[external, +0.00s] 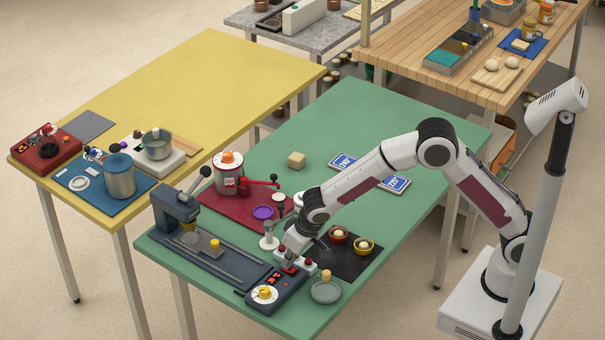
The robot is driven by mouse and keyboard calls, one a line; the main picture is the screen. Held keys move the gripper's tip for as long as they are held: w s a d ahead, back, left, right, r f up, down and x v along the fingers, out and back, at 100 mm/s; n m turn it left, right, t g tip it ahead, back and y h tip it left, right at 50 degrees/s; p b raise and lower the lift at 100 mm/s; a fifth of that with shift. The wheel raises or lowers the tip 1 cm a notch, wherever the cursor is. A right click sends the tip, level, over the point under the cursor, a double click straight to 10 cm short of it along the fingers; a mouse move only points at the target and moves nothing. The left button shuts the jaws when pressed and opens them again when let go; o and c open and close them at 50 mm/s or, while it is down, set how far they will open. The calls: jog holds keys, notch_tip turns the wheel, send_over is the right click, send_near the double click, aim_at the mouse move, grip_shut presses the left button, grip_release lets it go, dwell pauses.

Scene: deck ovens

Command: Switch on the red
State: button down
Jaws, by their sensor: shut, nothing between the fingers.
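A dark control box (291,297) sits at the front corner of the green table. It has a white dial with a yellow knob (265,293), a small red-lit display and red parts at its far end. My gripper (287,267) is shut and empty, pointing down at that far end. Whether its tips touch the box cannot be told. The gripper partly hides the far end and any switch there. A separate red unit (47,152) with a dark dial and small knobs stands at the left corner of the yellow table, far from my gripper.
A dark blue press (175,210) stands left of the box. A grey round dish (325,292) is close on the right. The rear green tabletop is mostly clear.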

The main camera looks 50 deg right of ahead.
jog(key=shift+s, duration=0.2)
jog(key=shift+s+f, duration=0.1)
jog(key=shift+s, duration=0.6)
jog(key=v, duration=1.4)
dwell(0.4)
dwell(0.6)
